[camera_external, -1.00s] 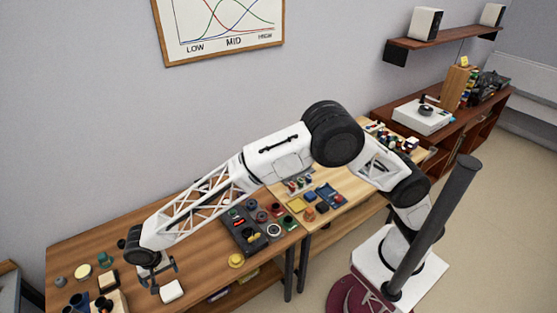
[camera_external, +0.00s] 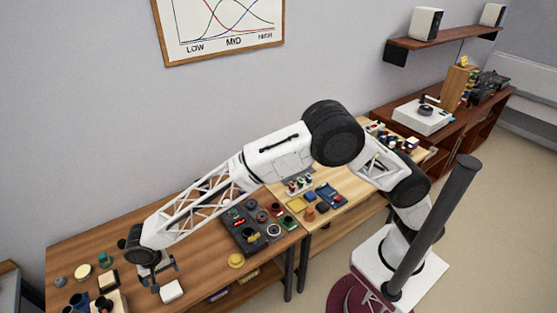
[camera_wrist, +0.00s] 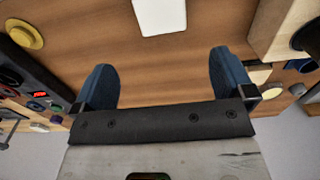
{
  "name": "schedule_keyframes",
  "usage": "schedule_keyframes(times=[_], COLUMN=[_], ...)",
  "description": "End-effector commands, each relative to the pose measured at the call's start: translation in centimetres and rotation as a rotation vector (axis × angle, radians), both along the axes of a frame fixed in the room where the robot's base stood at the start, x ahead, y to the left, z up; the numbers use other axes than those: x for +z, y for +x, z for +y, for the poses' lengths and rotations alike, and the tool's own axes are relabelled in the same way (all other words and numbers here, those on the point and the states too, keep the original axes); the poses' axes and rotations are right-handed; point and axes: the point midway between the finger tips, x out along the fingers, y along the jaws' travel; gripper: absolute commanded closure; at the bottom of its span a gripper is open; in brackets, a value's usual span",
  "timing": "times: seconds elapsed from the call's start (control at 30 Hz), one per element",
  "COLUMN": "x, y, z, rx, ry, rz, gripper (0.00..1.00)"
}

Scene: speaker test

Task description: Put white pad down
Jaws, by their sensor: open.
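The white pad (camera_external: 172,291) lies on the brown wooden table near its front edge in the external view. In the wrist view the white pad (camera_wrist: 160,16) is at the top, partly cut off by the picture edge. My gripper (camera_wrist: 164,72) is open, with its two blue fingers spread and bare wood between them. The pad is beyond the fingertips and apart from them. In the external view my gripper (camera_external: 165,280) is close beside the pad, on its left.
A yellow round piece (camera_external: 236,260) lies right of the pad. A dark panel with buttons and a red display (camera_external: 240,223) stands farther right. A wooden block (camera_external: 118,301) and dark cups (camera_external: 79,301) are at left. Wood between them is clear.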

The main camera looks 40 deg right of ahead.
Motion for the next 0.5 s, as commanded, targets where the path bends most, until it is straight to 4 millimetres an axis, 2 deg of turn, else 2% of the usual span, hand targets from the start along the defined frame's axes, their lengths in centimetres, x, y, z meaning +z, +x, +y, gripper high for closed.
schedule_keyframes(times=[0.17,0.27,0.37,0.5], x=[1.5,3.0,4.9,7.9], y=[1.8,3.7,5.9,9.3], z=[-1.9,-4.1,-7.1,-12.3], rx=[-0.003,-0.006,-0.007,-0.009], ry=[0.006,0.011,0.017,0.026], rz=[-0.003,-0.006,-0.010,-0.017], gripper=[0.00,0.00,0.00,0.00])
